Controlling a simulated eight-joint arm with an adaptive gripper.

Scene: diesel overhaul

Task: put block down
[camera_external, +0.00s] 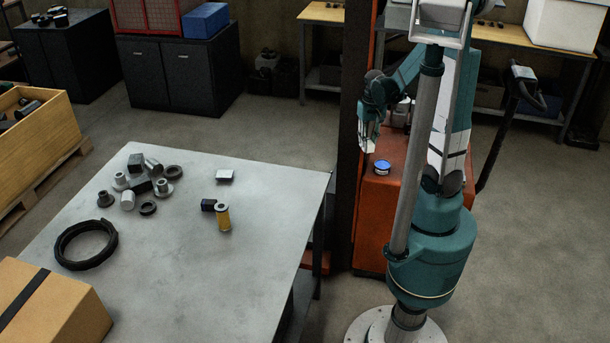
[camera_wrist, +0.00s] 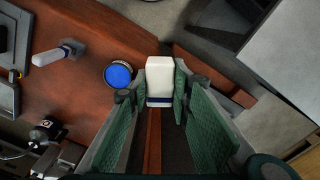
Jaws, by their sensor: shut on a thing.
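A white block (camera_wrist: 160,77) with a dark blue band at its near end sits between the green-padded fingers of my gripper (camera_wrist: 160,98) in the wrist view. My gripper is shut on it. In the external view my gripper (camera_external: 368,136) hangs at the left edge of the orange-red cabinet, above its top. A pale shape shows at the fingers there, too small to tell apart clearly. Whether the block touches a surface beneath cannot be told.
A blue-topped round tin (camera_wrist: 118,75) stands on the orange-red cabinet top (camera_external: 400,190), close left of the block in the wrist view. A white-handled tool (camera_wrist: 52,55) lies farther left.

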